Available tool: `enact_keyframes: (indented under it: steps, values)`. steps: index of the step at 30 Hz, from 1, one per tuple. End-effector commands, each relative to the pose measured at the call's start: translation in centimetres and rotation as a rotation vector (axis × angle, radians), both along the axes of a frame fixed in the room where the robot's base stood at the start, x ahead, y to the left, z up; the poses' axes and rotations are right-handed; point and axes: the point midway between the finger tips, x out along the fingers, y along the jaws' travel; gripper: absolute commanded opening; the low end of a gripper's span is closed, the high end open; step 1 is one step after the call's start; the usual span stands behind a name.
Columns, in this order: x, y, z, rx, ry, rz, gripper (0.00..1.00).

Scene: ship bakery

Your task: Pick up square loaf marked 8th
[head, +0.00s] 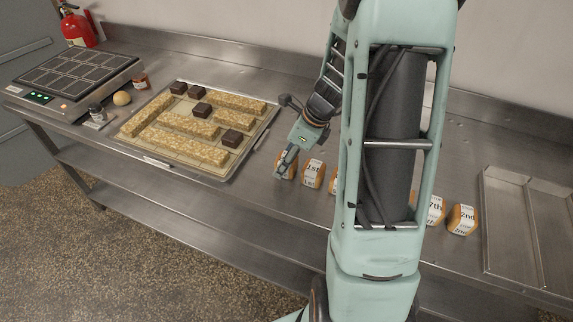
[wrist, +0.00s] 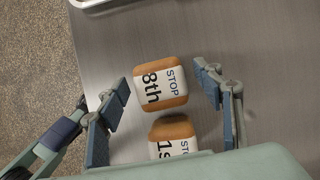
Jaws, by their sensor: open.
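The square loaf marked 8th (wrist: 158,87) has orange-brown ends and a white band printed "8th" and "STOP". In the wrist view it lies between the two open fingers of my gripper (wrist: 160,95), with gaps on both sides. In the head view my gripper (head: 284,160) is over the left end of the loaf row, and the 8th loaf (head: 291,170) is partly hidden behind it. The loaf marked 1st (head: 313,174) stands just to its right; in the wrist view the 1st loaf (wrist: 172,136) is below the 8th, partly covered by my own arm.
Loaves marked 7th (head: 436,211) and 2nd (head: 462,219) stand farther right; my arm hides those between. A tray (head: 160,161) with bars and dark blocks is at left, an empty metal tray (head: 500,215) at right. The steel counter (head: 250,190) is clear in front.

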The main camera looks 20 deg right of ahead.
Motion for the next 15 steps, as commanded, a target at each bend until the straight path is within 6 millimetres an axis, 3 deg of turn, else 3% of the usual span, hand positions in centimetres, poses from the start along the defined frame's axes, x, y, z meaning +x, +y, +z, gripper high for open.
enact_keyframes:
  steps: [2,12,15]
  values:
    - [-0.01,-0.01,0.02,0.0,0.0,0.0,0.55]
    - [0.0,-0.02,0.04,0.0,0.0,-0.001,0.18]
    - [0.01,-0.02,0.06,0.0,0.0,0.0,0.15]
